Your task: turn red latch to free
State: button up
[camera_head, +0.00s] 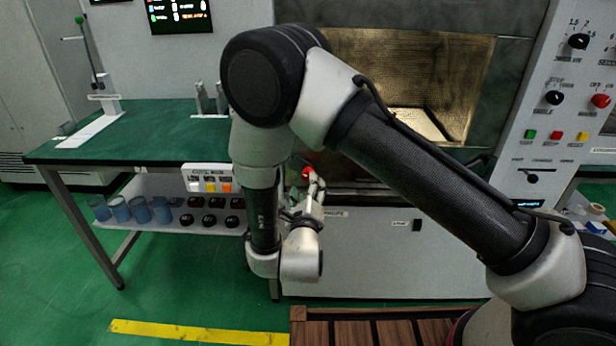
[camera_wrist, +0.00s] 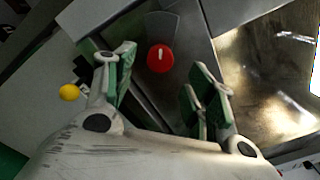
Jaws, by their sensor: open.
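The red latch (camera_wrist: 161,58) is a round red knob with a white mark on a grey metal panel. In the wrist view it lies beyond my open gripper (camera_wrist: 162,82), between the two green-padded fingers and nearer the left one. The fingers do not appear to touch it. In the head view the red latch (camera_head: 307,172) shows as a small red spot at the lower left of the microwave chamber, just above my gripper (camera_head: 313,184). My arm hides much of the area around it.
The lit chamber (camera_head: 440,75) opens to the right of the latch. A control panel (camera_head: 565,110) with knobs and buttons stands at the right. A green table (camera_head: 150,135) stands at the left, with blue cups (camera_head: 140,208) on its lower shelf. A yellow knob (camera_wrist: 69,92) is left of my gripper.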

aim_at(308, 175)
jog(key=w, duration=0.7)
jog(key=shift+d, duration=0.1)
jog(key=shift+r, duration=0.1)
jog(key=c, duration=1)
jog(key=shift+c, duration=0.2)
